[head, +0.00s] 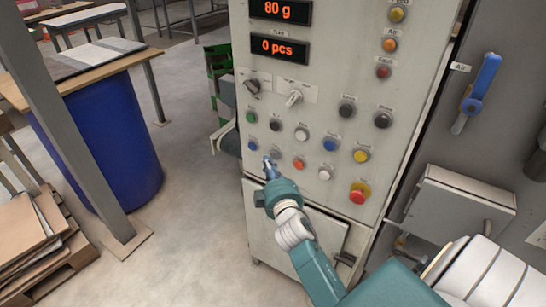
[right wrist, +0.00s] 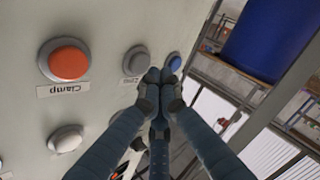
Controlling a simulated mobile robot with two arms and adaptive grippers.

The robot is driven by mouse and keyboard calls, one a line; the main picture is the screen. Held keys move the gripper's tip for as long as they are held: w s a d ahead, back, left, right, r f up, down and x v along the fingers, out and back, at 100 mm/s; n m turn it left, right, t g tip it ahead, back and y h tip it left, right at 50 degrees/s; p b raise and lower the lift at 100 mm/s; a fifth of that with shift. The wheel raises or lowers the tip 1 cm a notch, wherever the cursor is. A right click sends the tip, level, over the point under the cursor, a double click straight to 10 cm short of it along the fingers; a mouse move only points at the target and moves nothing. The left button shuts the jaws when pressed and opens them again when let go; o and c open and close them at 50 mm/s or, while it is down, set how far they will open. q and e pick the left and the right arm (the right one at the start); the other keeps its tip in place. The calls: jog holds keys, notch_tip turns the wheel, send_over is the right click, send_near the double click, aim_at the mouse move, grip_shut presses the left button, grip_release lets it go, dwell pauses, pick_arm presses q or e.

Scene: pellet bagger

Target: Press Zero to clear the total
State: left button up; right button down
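A grey button, apparently Zero (head: 275,153), sits on the lower row of the control panel, between a blue button (head: 253,145) and the orange Clamp button (head: 299,163). In the right wrist view this grey button (right wrist: 136,60) has a small label that is hard to read. My right gripper (head: 267,160) has its fingertips just by the grey button. In the wrist view its fingers (right wrist: 159,76) are together and hold nothing; they appear between the grey and blue buttons. I cannot tell whether they touch the panel. My left gripper is out of view.
The displays read 80 g (head: 280,10) and 0 pcs (head: 279,49). Other buttons crowd close by, with a red emergency stop (head: 359,192) at lower right. A blue barrel (head: 105,145) stands left of the cabinet, with clear floor between.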

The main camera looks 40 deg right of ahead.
jog(key=s+a+b, duration=0.1)
jog(key=s+a, duration=0.1)
jog(key=a, duration=0.3)
jog(key=shift+s+a, duration=0.2)
jog(key=shift+a, duration=0.05)
dwell(0.9)
